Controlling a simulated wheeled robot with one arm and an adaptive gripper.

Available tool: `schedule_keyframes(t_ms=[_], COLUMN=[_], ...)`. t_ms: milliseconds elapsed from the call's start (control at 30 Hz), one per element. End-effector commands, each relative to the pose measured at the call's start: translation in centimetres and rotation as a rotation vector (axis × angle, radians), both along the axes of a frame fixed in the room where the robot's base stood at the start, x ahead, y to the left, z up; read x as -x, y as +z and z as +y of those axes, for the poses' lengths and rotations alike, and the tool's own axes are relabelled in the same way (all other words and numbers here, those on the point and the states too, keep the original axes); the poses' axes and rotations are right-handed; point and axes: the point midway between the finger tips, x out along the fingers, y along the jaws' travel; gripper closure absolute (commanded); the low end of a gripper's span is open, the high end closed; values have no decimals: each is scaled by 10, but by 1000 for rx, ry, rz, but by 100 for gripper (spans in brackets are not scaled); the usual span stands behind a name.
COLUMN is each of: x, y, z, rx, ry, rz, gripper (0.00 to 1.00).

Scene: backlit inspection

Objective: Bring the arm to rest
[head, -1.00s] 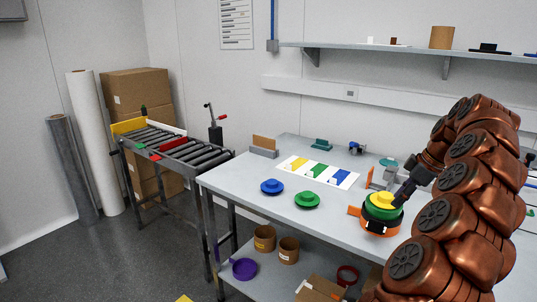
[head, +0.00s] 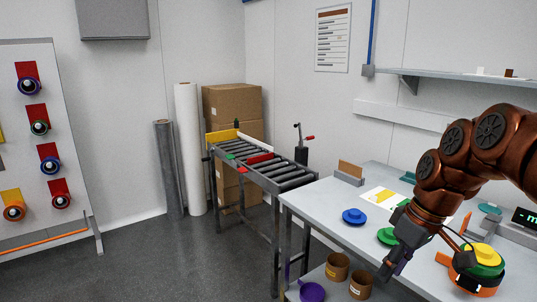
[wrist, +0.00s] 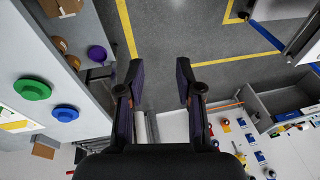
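My copper-coloured arm (head: 455,160) is bent at the right of the head view. My gripper (head: 393,268) points down in front of the table's near edge. In the wrist view my gripper (wrist: 158,82) has its two dark fingers spread apart, with only floor and background between them. The stack of a yellow piece (head: 483,253) on a green piece (head: 489,268) in an orange-rimmed holder (head: 470,281) stands on the table to the right, apart from my gripper.
A blue disc (head: 354,216) and a green disc (head: 388,236) lie on the table (head: 325,200); my arm partly covers the green one. A roller conveyor (head: 275,170) stands left of the table. A board with coloured knobs (head: 75,130) stands far left. Floor between is clear.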

Motion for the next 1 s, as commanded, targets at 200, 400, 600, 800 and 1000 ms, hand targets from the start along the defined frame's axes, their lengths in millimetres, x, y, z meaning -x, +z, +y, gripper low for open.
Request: schedule_keyframes(t_ms=[200,400,600,800,1000], x=[63,125,187,226,236], y=[-17,-41,-69,-89,-94], z=[47,69,74,71,70], rx=[66,138,212,257,267], ry=[-95,-227,-388,-511,-546], rz=[95,175,241,276,284], gripper=[65,65,65,65,65])
